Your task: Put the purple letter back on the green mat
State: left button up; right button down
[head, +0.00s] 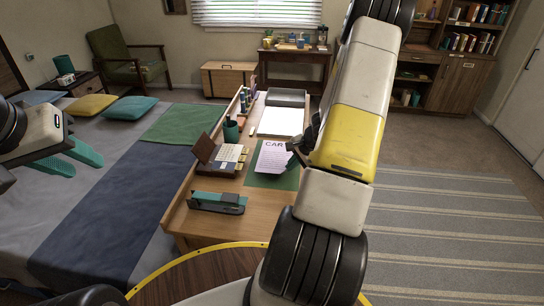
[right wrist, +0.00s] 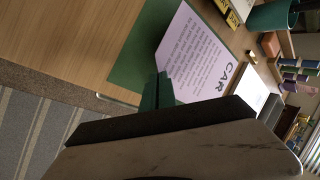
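The pale purple letter (head: 270,158), headed "CAR", is over the green mat (head: 272,182) on the desk. In the right wrist view the letter (right wrist: 197,58) covers part of the mat (right wrist: 128,62), with green showing along its sides. My right gripper (head: 297,153) is at the letter's right edge. In the right wrist view its dark green fingers (right wrist: 157,90) are close together at the letter's corner and appear shut on it. Whether the letter is slightly raised is unclear. My left gripper (head: 72,158) is open and empty over the bed, its teal fingers apart.
A green cup (head: 231,131) stands at the left edge. White paper (head: 281,121) lies beyond the mat. The desk's near right corner is clear.

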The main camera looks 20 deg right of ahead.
jog(key=shift+w, duration=0.3)
jog(key=shift+w+f, duration=0.15)
jog(key=shift+f, duration=0.75)
jog(key=shift+w+f, duration=0.15)
jog(key=shift+f, duration=0.75)
jog(key=c, duration=1.7)
grip_release()
jog(key=shift+f, duration=0.1)
